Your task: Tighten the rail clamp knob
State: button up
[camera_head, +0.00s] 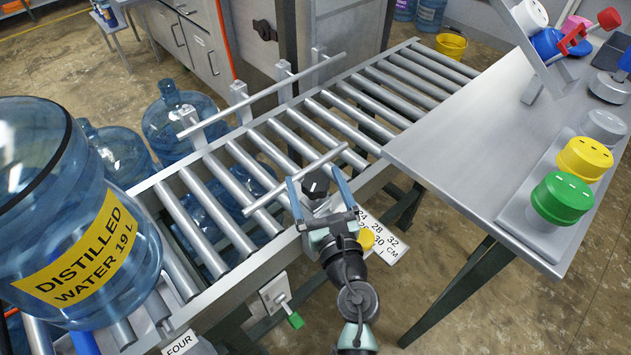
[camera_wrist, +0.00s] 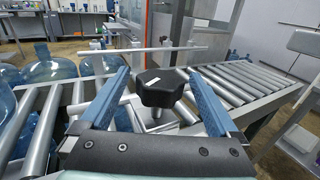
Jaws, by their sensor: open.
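The rail clamp knob (camera_head: 315,185) is a black lobed knob with a white mark on top. It stands on a grey clamp block at the near edge of the roller conveyor. In the wrist view the knob (camera_wrist: 163,87) sits between the blue fingers of my open gripper (camera_wrist: 166,88), with a visible space on each side. In the head view my gripper (camera_head: 313,188) has one finger on each side of the knob. The near guide rail (camera_head: 293,180) runs beside the clamp. The lower part of the clamp is partly hidden by my gripper.
A large distilled water jug (camera_head: 75,225) stands on the conveyor (camera_head: 225,215) at the left. A far guide rail (camera_head: 262,95) runs along the other side. A steel table (camera_head: 455,150) with yellow (camera_head: 584,158) and green (camera_head: 562,197) knobs is at the right. A scale label (camera_head: 385,242) hangs below the clamp.

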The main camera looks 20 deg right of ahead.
jog(key=c, duration=1.4)
jog(key=shift+o, duration=0.2)
